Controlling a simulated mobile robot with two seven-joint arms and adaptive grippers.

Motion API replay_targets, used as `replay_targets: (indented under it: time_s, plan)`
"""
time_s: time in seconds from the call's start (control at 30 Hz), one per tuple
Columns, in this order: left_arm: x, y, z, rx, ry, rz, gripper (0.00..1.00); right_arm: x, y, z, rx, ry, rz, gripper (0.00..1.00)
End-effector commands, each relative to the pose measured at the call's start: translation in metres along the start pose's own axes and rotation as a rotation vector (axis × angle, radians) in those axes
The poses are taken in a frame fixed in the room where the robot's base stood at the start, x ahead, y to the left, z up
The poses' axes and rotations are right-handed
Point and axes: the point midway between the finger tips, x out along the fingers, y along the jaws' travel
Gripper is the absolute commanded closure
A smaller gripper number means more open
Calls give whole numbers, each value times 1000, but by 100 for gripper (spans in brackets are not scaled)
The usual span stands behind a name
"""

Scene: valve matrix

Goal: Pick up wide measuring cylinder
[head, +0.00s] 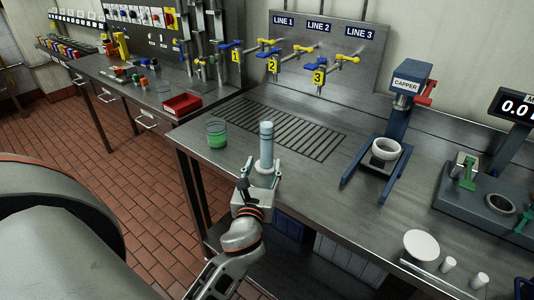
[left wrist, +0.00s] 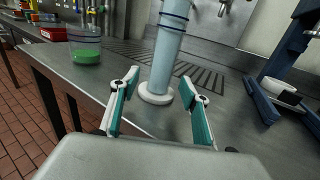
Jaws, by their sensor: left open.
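A tall pale blue measuring cylinder (head: 266,143) stands upright on a round white foot near the front edge of the steel bench. Dark blue bands ring its upper part (left wrist: 169,45) in the left wrist view, where its top is cut off. My left gripper (head: 262,170) is open and empty, low at the near side of the cylinder. In the left wrist view its two teal-padded fingers (left wrist: 158,85) point at the cylinder, which shows in the gap between them. I cannot tell how far the tips reach around it. My right gripper is not in view.
A clear beaker of green liquid (head: 217,138) stands to the left of the cylinder, near the bench edge. A slotted drain (head: 285,128) lies behind. A blue capper (head: 388,150) stands to the right. A red tray (head: 182,104) sits at the back left. Bench between cylinder and capper is clear.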

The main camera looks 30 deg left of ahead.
Motion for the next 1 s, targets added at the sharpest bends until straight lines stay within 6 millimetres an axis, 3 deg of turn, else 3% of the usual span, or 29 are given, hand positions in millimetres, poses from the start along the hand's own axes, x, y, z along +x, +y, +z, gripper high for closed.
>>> replay_targets:
  time_s: [0.4, 0.67, 0.87, 1.0]
  plan:
    - [50, -2, 6, 1, -1, 0, 54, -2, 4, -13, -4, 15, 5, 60]
    - [53, -2, 5, 0, 1, -1, 54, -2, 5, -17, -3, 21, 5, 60]
    - [53, -2, 5, 0, 1, -1, 100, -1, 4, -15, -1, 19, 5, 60]
    - [53, -2, 6, 0, -1, -1, 100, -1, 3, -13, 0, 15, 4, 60]
